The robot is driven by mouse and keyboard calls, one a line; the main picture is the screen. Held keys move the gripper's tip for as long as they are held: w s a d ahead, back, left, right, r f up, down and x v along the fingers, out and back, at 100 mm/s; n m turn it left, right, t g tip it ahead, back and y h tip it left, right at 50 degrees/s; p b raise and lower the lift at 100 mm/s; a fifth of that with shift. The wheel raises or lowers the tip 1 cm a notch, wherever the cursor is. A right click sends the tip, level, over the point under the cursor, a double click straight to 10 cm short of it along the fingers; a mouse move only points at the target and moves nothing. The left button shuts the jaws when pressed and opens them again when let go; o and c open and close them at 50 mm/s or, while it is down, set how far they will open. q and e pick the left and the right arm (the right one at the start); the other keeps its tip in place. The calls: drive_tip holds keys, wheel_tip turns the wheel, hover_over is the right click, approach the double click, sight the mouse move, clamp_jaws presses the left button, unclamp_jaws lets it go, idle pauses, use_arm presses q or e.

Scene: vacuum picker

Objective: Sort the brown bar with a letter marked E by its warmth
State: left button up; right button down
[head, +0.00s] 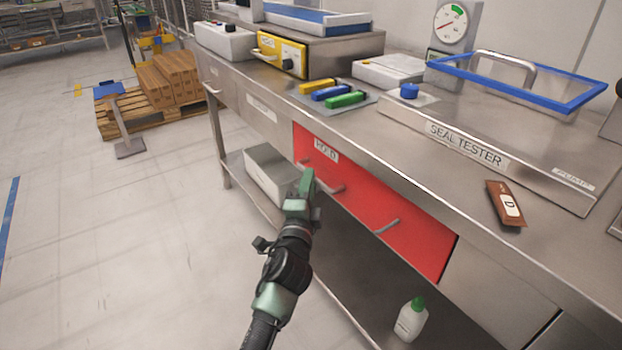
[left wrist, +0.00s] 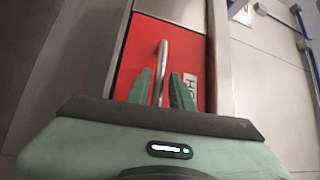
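A brown bar (head: 506,204) lies on the steel bench top at the right, in front of the seal tester. Its white label reads D; no bar marked E shows. A red drawer (head: 405,250) labelled HOLD is in the bench front and looks shut or nearly so. My left gripper (head: 306,180) is at the drawer's left handle. In the left wrist view its two green fingers (left wrist: 161,88) stand apart, one on each side of the metal handle (left wrist: 162,55), with visible gaps. My right gripper is not in view.
The seal tester (head: 465,144) with a raised blue-edged lid stands behind the bar. Yellow, blue and green blocks (head: 330,94) lie left of it. A bin (head: 270,170) and a bottle (head: 411,320) are on the lower shelf.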

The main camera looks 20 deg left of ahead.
use_arm(q)
drive_tip(key=shift+w+a+r, duration=0.1)
drive_tip(key=shift+w, duration=0.55)
drive_tip(key=shift+w+a+r, duration=0.1)
drive_tip(key=shift+w, duration=0.55)
clamp_jaws()
idle(0.5)
